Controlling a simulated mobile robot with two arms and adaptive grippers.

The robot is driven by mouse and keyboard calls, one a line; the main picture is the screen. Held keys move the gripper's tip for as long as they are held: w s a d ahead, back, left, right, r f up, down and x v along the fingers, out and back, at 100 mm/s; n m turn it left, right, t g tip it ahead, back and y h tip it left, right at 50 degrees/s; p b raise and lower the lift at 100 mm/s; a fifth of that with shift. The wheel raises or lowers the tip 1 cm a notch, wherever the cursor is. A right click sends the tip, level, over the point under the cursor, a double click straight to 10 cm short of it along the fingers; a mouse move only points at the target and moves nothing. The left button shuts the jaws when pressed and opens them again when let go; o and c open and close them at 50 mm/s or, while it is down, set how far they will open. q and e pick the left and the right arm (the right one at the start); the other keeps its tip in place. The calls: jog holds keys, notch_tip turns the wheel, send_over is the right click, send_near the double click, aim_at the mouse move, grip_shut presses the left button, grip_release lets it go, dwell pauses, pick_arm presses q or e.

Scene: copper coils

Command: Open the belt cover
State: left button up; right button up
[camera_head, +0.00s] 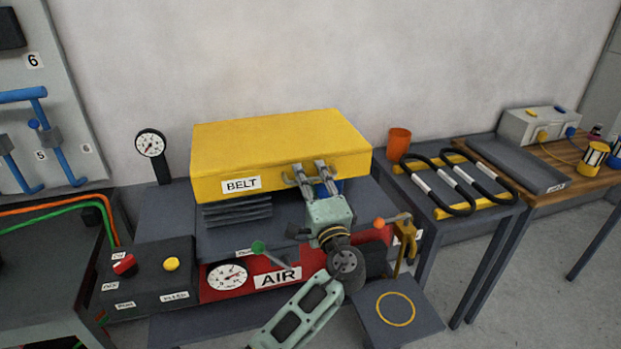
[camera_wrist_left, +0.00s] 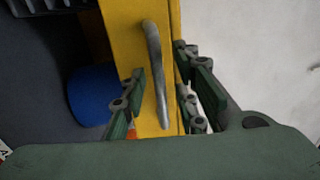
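The yellow belt cover (camera_head: 275,150), labelled BELT, sits level on top of the dark machine (camera_head: 225,247). My left gripper (camera_head: 312,172) is at the right part of the cover's front face. In the left wrist view, a grey bar handle (camera_wrist_left: 156,75) runs along the yellow cover (camera_wrist_left: 125,20). The fingers of my left gripper (camera_wrist_left: 158,92) are apart, one on each side of the handle, with visible gaps to it. My right gripper is in neither view.
A blue round part (camera_wrist_left: 92,95) is beside the gripper, under the cover's edge. An orange cup (camera_head: 398,143) and black coils on a yellow rack (camera_head: 465,210) stand to the right. Levers with green (camera_head: 258,247) and orange (camera_head: 379,223) knobs flank my arm.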

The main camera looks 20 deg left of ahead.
pick_arm(q)
jog(key=shift+c, duration=0.4)
grip_shut()
jog(key=shift+f, duration=0.1)
